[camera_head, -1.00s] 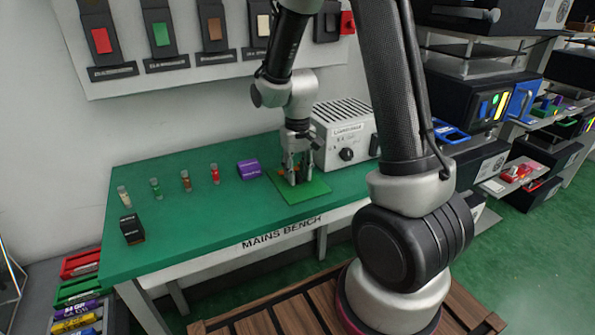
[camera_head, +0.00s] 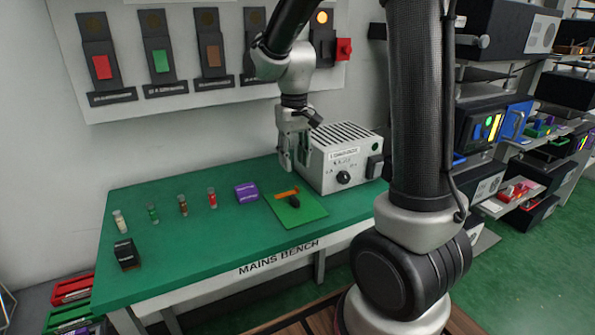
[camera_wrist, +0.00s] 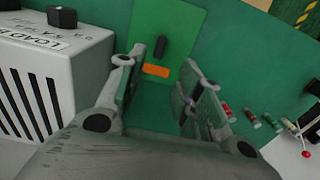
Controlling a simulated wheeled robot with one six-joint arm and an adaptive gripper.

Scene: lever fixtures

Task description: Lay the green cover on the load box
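The green cover (camera_head: 311,211) appears to be the bright green flat square lying on the bench. It has a black grip (camera_head: 294,202) and an orange bar (camera_head: 285,193) on it. The wrist view also shows the cover (camera_wrist: 185,35). The load box (camera_head: 340,160) is a grey box with a slotted top and a front knob, standing behind and right of the cover. It also shows at the left of the wrist view (camera_wrist: 60,80). My gripper (camera_head: 293,163) is above the bench, over the back of the cover, left of the box. Its fingers (camera_wrist: 160,72) are apart with nothing held.
A purple block (camera_head: 246,193), several small vials (camera_head: 183,206) and a black block (camera_head: 126,254) stand on the green bench (camera_head: 200,240). A wall panel (camera_head: 185,15) with several coloured switches is behind. Shelves with boxes (camera_head: 490,125) are at right.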

